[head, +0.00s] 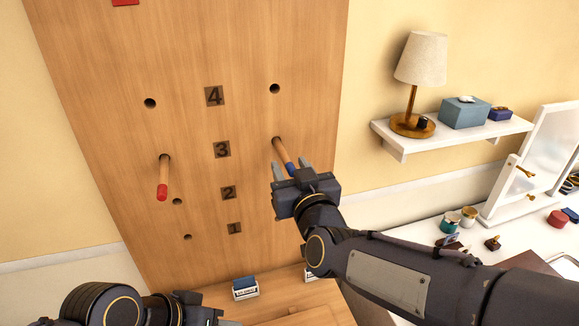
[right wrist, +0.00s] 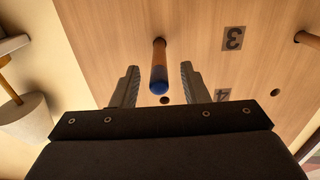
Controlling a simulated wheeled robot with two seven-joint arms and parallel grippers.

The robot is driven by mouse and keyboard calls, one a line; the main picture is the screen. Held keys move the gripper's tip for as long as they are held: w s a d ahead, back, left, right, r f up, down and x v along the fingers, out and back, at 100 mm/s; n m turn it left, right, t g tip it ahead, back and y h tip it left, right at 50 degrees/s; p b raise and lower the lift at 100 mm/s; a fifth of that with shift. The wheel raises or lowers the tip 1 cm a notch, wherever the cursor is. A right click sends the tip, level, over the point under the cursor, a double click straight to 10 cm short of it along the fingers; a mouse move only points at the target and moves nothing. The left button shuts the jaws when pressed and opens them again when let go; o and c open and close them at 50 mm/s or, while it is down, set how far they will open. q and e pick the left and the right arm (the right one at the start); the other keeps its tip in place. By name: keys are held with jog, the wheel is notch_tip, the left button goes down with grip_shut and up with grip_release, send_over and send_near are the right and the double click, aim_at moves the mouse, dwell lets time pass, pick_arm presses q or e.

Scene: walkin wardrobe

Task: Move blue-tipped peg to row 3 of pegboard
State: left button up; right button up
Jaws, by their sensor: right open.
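The blue-tipped peg (head: 283,152) sticks out of the right-hand hole level with the number 3 on the wooden pegboard (head: 190,60). My right gripper (head: 291,170) is open at the peg's outer end. In the right wrist view the blue-tipped peg (right wrist: 159,70) lies between the two fingers of my right gripper (right wrist: 160,73), with a gap on each side. A red-tipped peg (head: 163,178) sits in the left-hand hole of row 3. My left gripper (head: 205,310) is partly cut off at the bottom edge, so its jaws cannot be judged.
Empty holes show at row 4, left (head: 150,103) and right (head: 275,88), and lower on the left. A white shelf (head: 455,138) with a lamp (head: 418,75) is on the right wall. A white counter with small items and a mirror stands at right.

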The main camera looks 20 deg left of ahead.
jog(key=v, duration=0.6)
jog(key=shift+s+b, duration=0.15)
jog(key=shift+b, duration=0.25)
jog(key=shift+d, duration=0.15)
